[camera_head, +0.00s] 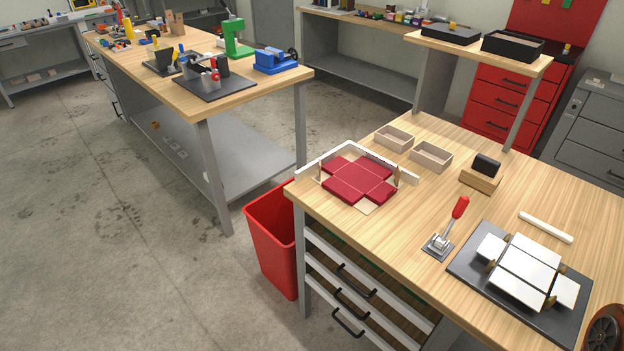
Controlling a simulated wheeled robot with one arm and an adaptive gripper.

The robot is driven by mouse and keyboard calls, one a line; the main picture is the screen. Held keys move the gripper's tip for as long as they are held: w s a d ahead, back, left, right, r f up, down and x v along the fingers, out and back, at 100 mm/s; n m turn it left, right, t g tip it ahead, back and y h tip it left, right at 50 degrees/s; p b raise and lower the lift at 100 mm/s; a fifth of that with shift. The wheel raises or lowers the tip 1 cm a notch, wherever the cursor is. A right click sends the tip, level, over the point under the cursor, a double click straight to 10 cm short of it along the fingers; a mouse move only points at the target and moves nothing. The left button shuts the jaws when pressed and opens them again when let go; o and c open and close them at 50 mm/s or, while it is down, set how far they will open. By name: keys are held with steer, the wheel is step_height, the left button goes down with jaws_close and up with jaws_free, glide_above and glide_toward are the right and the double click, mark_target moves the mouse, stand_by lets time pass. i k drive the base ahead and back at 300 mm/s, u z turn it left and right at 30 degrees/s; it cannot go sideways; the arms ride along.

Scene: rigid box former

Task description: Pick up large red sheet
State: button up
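The large red sheet (358,180) is cross-shaped with flaps. It lies flat near the left corner of the right wooden table, on a pale base. A low white L-shaped fence (342,151) stands along its back edges. Thin brown posts (397,174) stand at its sides. My gripper does not show in this view.
The wooden table (440,205) also holds two small open boxes (432,156), a black block on a wooden stand (481,178), a red-handled toggle clamp (444,232), a white bar (546,227) and a dark plate with white panels (525,272). A red bin (270,240) stands on the floor.

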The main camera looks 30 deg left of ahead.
mark_target(350, 181)
steer(key=u, duration=1.05)
steer(key=k, duration=0.25)
steer(key=u, duration=1.25)
steer(key=i, duration=1.1)
steer(key=z, duration=0.8)
steer(key=i, duration=0.95)
steer(key=z, duration=0.85)
